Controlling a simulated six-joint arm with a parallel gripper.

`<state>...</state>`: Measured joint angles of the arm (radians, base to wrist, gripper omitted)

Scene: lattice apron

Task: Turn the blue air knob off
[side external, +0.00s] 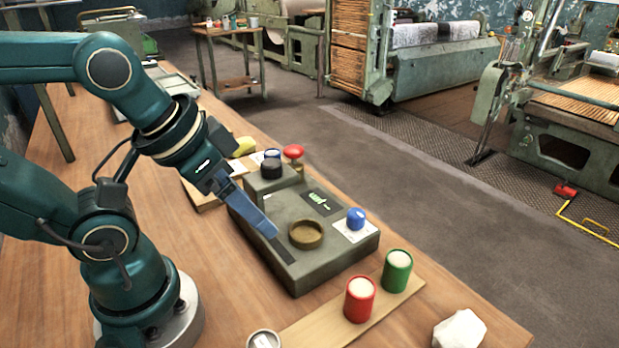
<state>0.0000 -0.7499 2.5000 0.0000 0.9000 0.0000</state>
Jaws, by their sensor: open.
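A blue knob (356,217) stands on a white plate at the right side of a grey-green control box (325,268) on the table. Its marking and turn angle are too small to read.
A round brass-coloured cup (306,235) sits on the box between gripper and blue knob. A red mushroom button (293,152) rises at the back. A red can (360,299) and green can (396,271) stand in front; a white lump (460,330) lies at right.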

